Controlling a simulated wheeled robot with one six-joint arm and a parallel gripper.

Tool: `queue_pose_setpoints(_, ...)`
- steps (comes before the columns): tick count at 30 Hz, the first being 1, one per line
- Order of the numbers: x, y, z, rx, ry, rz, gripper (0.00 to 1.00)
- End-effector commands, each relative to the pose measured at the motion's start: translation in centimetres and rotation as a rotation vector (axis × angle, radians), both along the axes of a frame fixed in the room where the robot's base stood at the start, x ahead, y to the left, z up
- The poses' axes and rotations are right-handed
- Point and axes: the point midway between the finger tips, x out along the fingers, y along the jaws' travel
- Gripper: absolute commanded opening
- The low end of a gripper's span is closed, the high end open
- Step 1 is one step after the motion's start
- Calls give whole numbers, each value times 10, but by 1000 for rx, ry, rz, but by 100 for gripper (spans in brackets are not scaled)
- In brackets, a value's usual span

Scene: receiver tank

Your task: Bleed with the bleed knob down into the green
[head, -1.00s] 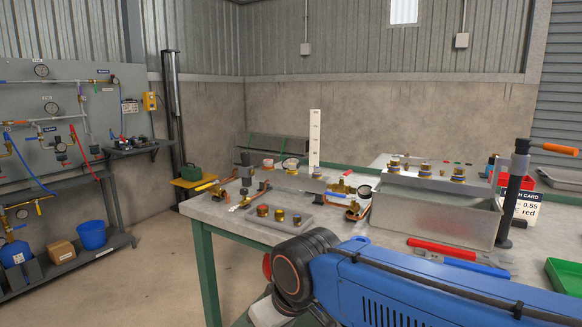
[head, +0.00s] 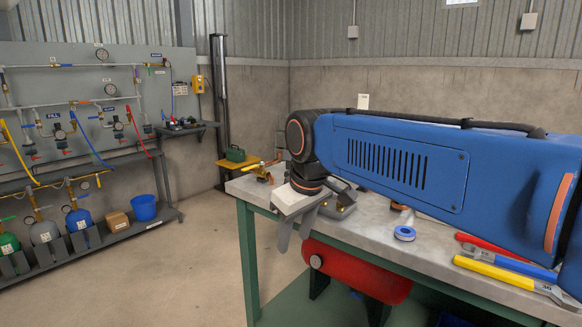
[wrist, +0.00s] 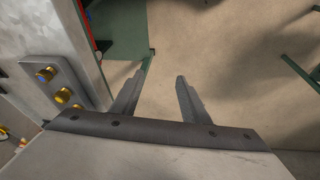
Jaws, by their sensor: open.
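A red receiver tank (head: 362,274) lies on the lower level under the workbench (head: 243,187). A pale round fitting (head: 316,261) shows at its left end; I cannot tell whether this is the bleed knob. No gauge with a green band can be made out on the tank. My gripper (head: 295,238) hangs at the bench's near left corner, above and left of the tank, fingers pointing down. In the wrist view my gripper (wrist: 158,79) is open and empty over bare floor, beside the bench edge. A thin red strip, perhaps the tank, shows at the upper left there.
A grey tray with brass fittings (wrist: 62,95) sits on the bench close to my gripper. A wall panel with gauges (head: 85,85) and a blue bucket (head: 144,207) stand left; floor between is clear.

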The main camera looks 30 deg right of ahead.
Motion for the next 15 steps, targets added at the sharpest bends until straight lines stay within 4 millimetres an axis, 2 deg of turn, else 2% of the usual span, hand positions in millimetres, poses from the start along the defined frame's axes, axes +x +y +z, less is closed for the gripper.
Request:
queue_pose_setpoints(1, 16, -5, 16, -9, 12, 20, 42)
queue_pose_setpoints(6, 60, -19, 63, -42, 55, 102, 42)
queue_pose_setpoints(15, 138, -50, 132, -85, 129, 250, 42)
